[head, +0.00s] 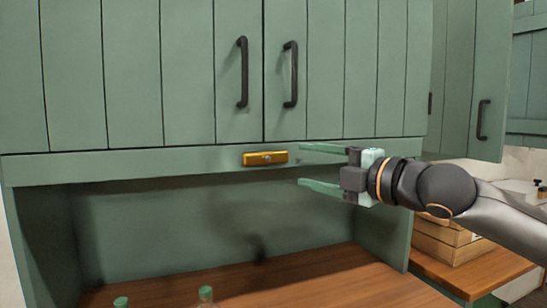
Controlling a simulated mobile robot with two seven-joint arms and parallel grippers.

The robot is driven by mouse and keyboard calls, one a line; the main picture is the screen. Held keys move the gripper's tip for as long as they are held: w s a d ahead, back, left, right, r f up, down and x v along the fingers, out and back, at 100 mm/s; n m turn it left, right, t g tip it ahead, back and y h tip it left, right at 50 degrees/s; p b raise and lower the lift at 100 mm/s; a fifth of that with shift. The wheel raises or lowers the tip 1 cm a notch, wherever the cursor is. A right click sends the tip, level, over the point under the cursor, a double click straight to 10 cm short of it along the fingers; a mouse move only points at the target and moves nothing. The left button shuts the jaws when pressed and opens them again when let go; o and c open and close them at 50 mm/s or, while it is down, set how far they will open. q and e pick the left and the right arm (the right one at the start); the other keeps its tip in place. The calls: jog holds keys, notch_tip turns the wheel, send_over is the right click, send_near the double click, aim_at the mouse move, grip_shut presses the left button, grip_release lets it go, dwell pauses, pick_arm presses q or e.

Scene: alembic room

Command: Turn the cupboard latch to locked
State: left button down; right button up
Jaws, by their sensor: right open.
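The cupboard latch (265,158) is a small brass-coloured bar with a round centre. It lies horizontal on the green rail below the two doors. The green cupboard (190,80) has both doors closed, with two black handles near their meeting edge. My right gripper (300,166) comes in from the right, just right of the latch. Its two pale green fingers are spread apart and empty, one above the other. The fingertips look apart from the latch, though the depth gap is hard to judge. My left gripper is not in view.
Below the rail is an open recess with a wooden counter (290,280). Two bottle tops (206,293) show at the bottom edge. A wooden crate (445,240) stands behind my right arm. Another green cupboard door (480,75) with a black handle is at the right.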

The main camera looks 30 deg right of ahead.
aim_at(269, 158)
jog(key=w+p, duration=0.1)
jog(key=w, duration=0.2)
jog(key=w+a+p, duration=0.1)
jog(key=w, duration=0.2)
jog(key=w+p, duration=0.1)
jog(key=w, duration=0.1)
jog(key=shift+w+a, duration=0.15)
jog(key=shift+w, duration=0.25)
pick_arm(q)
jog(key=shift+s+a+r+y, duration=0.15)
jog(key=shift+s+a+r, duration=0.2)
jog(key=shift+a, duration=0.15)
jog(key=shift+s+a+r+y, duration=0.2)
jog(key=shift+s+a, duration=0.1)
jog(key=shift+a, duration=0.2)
pick_arm(e)
jog(key=shift+w+a, duration=0.1)
jog(key=shift+w, duration=0.4)
jog(key=shift+c, duration=0.2)
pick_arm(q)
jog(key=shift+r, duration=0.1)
pick_arm(e)
grip_shut()
